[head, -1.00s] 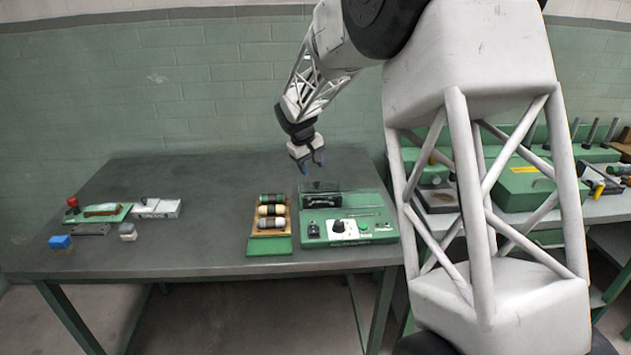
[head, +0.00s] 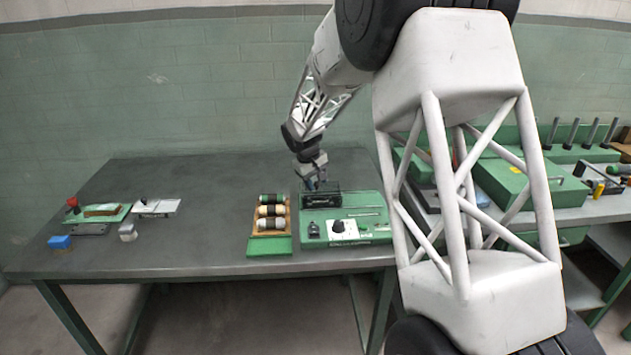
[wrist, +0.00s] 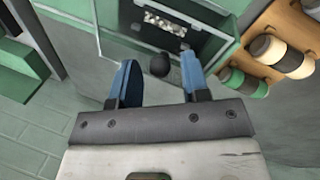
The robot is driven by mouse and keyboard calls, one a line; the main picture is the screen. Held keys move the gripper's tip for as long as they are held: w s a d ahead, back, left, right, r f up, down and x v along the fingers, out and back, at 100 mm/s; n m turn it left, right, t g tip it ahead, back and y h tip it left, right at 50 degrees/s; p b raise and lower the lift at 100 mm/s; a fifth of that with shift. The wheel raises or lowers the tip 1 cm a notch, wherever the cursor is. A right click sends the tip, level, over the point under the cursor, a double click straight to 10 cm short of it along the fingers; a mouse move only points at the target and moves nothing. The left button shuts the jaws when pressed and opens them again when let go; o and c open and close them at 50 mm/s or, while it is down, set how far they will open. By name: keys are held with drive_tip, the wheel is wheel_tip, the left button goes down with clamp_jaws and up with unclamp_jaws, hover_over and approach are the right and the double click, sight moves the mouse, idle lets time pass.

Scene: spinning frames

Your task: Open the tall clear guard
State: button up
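The tall clear guard (wrist: 112,35) shows in the wrist view as a see-through panel over the green machine's dark recess. A dark round knob (wrist: 159,65) lies in front of it. My gripper (wrist: 160,80) is open, with its blue fingertips on either side of the knob; I cannot tell whether they touch it. In the head view my gripper (head: 316,184) is low over the back of the green machine (head: 375,225), at its dark recess (head: 320,201). The guard is hard to make out there, partly hidden by the gripper.
A wooden rack of spools (head: 272,212) stands just left of the machine and also shows in the wrist view (wrist: 265,50). A fixture with a red knob (head: 72,203) and a blue block (head: 60,242) are at the far left.

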clamp_jaws()
drive_tip(key=d, duration=1.2)
drive_tip(key=shift+d, duration=0.35)
drive_tip(key=shift+o, duration=0.8)
unclamp_jaws()
drive_tip(key=shift+r, duration=0.1)
drive_tip(key=w+v, duration=0.1)
drive_tip(key=v, duration=0.6)
drive_tip(key=shift+s+a+r, duration=0.15)
drive_tip(key=shift+s+r, duration=0.1)
drive_tip(key=shift+s, duration=0.3)
